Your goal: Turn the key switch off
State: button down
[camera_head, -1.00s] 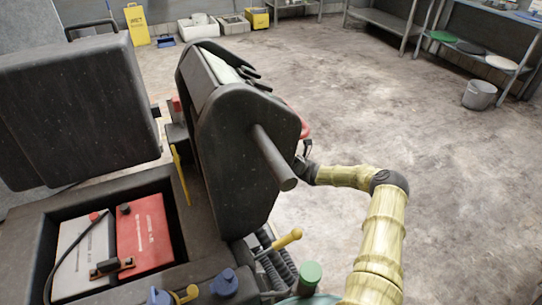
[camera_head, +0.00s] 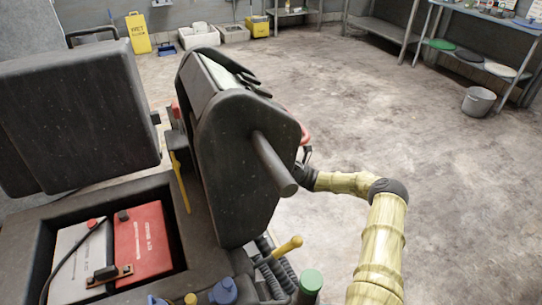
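The key switch is not visible in this view; the far face of the black console (camera_head: 240,150) is turned away. My yellow arm reaches up from the lower right and bends left, behind the console's right edge. My gripper (camera_head: 304,156) is a small dark shape by that edge, mostly hidden by the console. I cannot tell whether its fingers are open or shut, or whether they touch anything. A red part (camera_head: 304,134) shows just above it at the console's edge.
The machine has a black seat (camera_head: 75,120), an open bay with a red battery (camera_head: 142,240), a yellow-handled lever (camera_head: 287,246) and a green-capped part (camera_head: 311,281). A grey bucket (camera_head: 478,100) and metal shelves stand at the right. The floor between is clear.

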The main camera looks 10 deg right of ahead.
jog(key=shift+w+d+r, duration=0.1)
jog(key=shift+d+r, duration=0.05)
dwell(0.3)
jog(key=c, duration=1.5)
grip_release()
jog(key=shift+b+v, duration=1.45)
jog(key=shift+v, duration=7.3)
